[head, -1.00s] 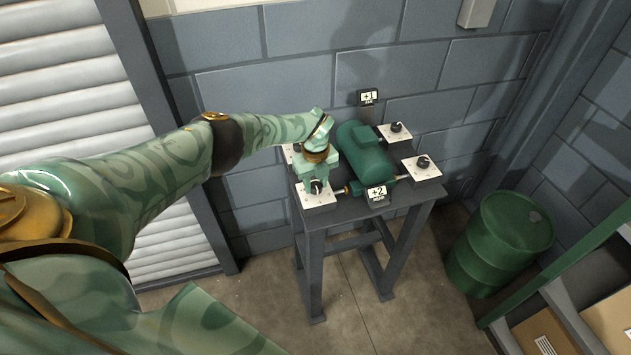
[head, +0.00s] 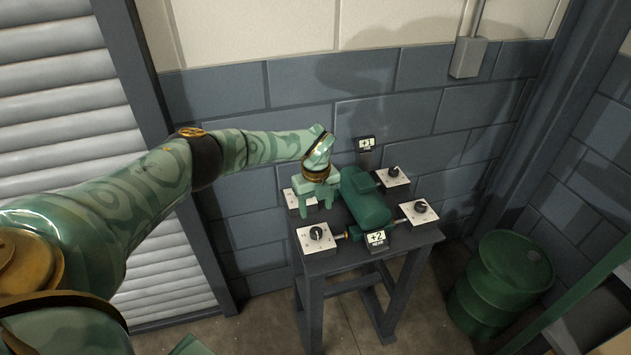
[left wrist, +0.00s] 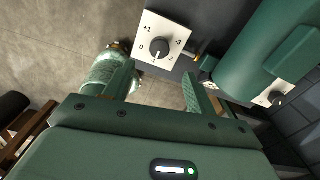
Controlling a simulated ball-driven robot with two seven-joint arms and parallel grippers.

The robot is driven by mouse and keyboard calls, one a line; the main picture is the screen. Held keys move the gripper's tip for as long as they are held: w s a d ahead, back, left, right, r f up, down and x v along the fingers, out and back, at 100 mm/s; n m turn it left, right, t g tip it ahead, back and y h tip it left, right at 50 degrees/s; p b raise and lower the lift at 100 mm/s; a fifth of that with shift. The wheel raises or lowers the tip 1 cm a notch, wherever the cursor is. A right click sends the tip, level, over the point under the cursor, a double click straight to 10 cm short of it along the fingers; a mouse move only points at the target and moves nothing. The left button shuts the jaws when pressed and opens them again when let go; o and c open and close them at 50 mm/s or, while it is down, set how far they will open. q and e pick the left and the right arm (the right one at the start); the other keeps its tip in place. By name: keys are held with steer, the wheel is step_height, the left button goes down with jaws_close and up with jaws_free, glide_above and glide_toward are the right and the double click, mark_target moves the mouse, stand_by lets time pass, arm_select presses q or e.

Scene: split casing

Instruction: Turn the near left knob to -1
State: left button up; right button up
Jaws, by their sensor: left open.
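The near left knob (head: 316,233) is a black dial on a white square plate at the near left corner of the small table. In the left wrist view the knob (left wrist: 160,47) shows just beyond the fingers, with numbers around it. Its light pointer mark seems to face the lower left of the dial, near -1, but is too small to read surely. My left gripper (head: 316,206) is open and empty, fingers down, above and behind this knob and clear of it. It partly covers the far left plate (head: 292,199). My right gripper is not in view.
A green motor-like casing (head: 366,203) lies just right of the gripper. Two more knobs (head: 393,171) (head: 420,207) stand on plates to its right. A green barrel (head: 500,283) stands at right.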

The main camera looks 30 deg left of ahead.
arm_select(q)
step_height(320, 180, up, 7)
steer(key=shift+p, duration=0.3)
